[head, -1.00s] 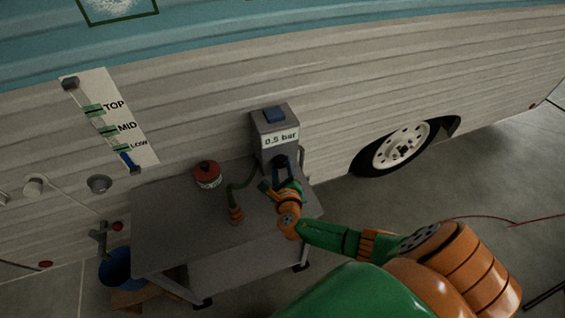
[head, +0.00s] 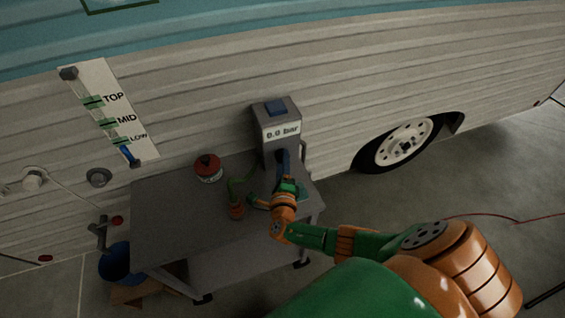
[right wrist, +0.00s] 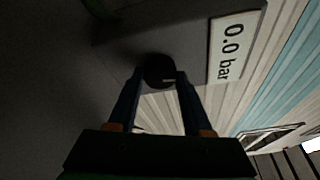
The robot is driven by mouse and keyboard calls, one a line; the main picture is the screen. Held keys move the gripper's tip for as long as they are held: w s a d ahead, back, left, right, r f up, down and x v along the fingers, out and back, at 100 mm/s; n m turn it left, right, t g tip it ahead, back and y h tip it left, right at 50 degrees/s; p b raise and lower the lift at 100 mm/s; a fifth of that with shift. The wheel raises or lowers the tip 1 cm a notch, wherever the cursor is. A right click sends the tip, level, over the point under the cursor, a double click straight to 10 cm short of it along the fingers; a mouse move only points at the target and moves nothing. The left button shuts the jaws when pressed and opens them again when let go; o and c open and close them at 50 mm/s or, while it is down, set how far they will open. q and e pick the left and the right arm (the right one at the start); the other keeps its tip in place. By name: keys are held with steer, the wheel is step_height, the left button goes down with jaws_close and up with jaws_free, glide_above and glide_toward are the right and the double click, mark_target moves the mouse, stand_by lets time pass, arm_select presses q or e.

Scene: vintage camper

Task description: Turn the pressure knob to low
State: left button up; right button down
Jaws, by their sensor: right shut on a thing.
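The grey pump box (head: 277,130) stands at the back right of the cart top, against the camper wall. Its display (head: 282,132) reads 0.0 bar; the display also shows in the right wrist view (right wrist: 233,47). The dark round pressure knob (right wrist: 159,71) is on the box front, below the display. My right gripper (right wrist: 158,80) is shut on the knob, one finger on each side. In the head view the right gripper (head: 283,168) covers the knob. My left gripper is not in view.
A level gauge (head: 108,115) marked TOP, MID, LOW is on the wall. A blue bucket (head: 116,262) stands at the cart's left.

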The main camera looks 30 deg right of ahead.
stand_by(0.4)
steer(key=shift+c, duration=1.6)
jaws_free()
steer(key=shift+s+a+r, duration=0.1)
steer(key=shift+s+a, duration=0.05)
steer(key=shift+s, duration=0.05)
steer(key=p+v, duration=0.2)
steer(key=v, duration=0.4)
steer(key=shift+s, duration=0.15)
steer(key=shift+s+a, duration=0.1)
steer(key=shift+s, duration=0.05)
